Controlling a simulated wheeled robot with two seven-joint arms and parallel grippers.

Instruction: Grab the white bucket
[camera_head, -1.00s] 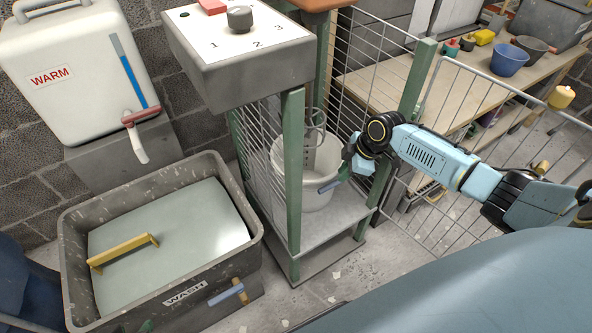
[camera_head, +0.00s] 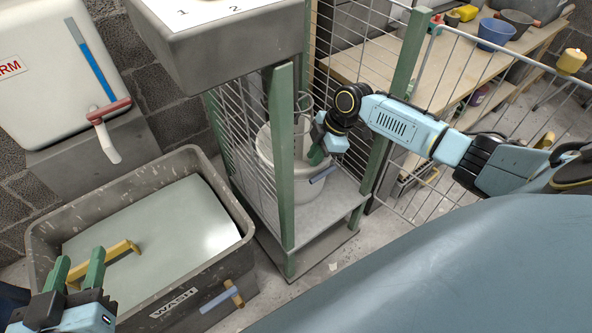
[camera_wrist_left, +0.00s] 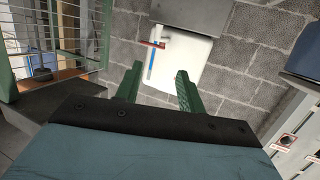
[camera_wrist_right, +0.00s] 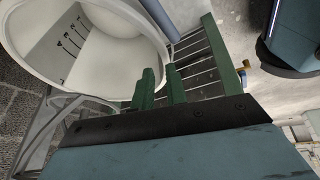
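The white bucket (camera_head: 303,188) stands upright on the low platform inside the wire cage, partly behind a green post. In the right wrist view the bucket (camera_wrist_right: 120,55) is at upper left, with dark marks on its inner wall. My right gripper (camera_head: 316,152) is at the bucket's right rim. In the right wrist view its fingers (camera_wrist_right: 159,72) are close together with the rim between or just beside them; whether they press on it is unclear. My left gripper (camera_head: 79,255) is open and empty, above the wash tub's left end.
The grey wash tub (camera_head: 165,278) with a yellow-handled lid or board stands at left. A white warm-water tank (camera_head: 60,85) hangs behind it. A grey numbered box (camera_head: 225,40) sits above the bucket. Green posts and wire panels (camera_head: 240,150) flank the bucket. A workbench (camera_head: 440,65) is behind.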

